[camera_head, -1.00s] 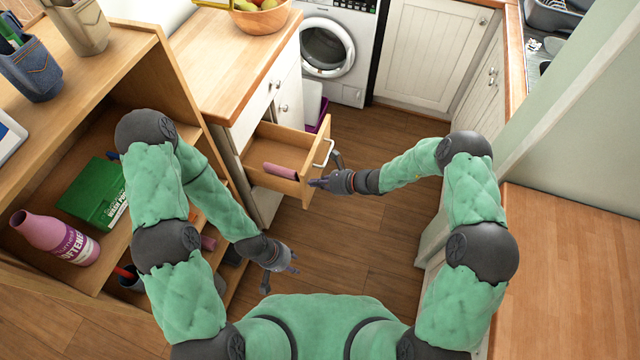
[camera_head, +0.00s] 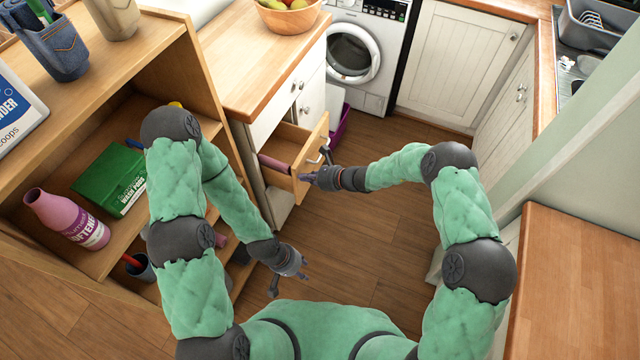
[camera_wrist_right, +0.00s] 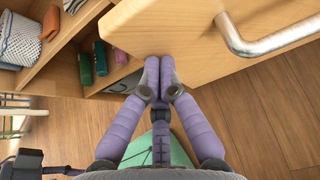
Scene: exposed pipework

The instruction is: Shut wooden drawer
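The wooden drawer (camera_head: 313,147) stands partly open from the white cabinet under the wooden counter, with a metal handle on its front. The drawer front (camera_wrist_right: 190,30) and handle (camera_wrist_right: 262,42) fill the top of the right wrist view. A pink object (camera_head: 272,163) lies inside the drawer. My right gripper (camera_head: 306,177) is at the lower near corner of the drawer front. In the right wrist view its purple fingers (camera_wrist_right: 158,64) are together against the front's edge, holding nothing visible. My left gripper (camera_head: 290,284) is low over the floor, fingers apart and empty.
An open shelf unit (camera_head: 190,75) with a green box (camera_head: 108,182) and pink bottle (camera_head: 68,218) stands at left. A fruit bowl (camera_head: 290,16) is on the counter. A washing machine (camera_head: 354,52) is behind. A wooden worktop (camera_head: 580,285) is at right. The middle floor is clear.

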